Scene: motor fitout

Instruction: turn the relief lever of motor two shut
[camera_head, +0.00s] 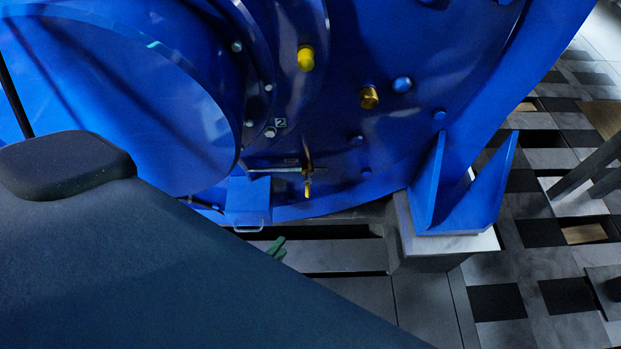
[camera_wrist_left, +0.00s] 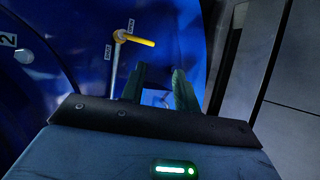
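The relief lever is a small yellow handle (camera_head: 308,190) low on the blue motor, beside the plate marked 2 (camera_head: 280,123). In the left wrist view the yellow lever (camera_wrist_left: 138,40) sits on a thin pipe and points to the right. Two small labels are beside its pivot, one above (camera_wrist_left: 129,25) and one to the left (camera_wrist_left: 107,52); their lettering is too small to read surely. My left gripper (camera_head: 277,248) is below and left of the lever, mostly hidden by my arm. In the wrist view its green fingers (camera_wrist_left: 158,88) are apart and empty, short of the lever.
A yellow knob (camera_head: 305,58) and a brass fitting (camera_head: 369,97) stick out of the motor above the lever. A blue support foot (camera_head: 465,195) stands on a pale block at the right. A small blue box (camera_head: 248,198) is left of the lever.

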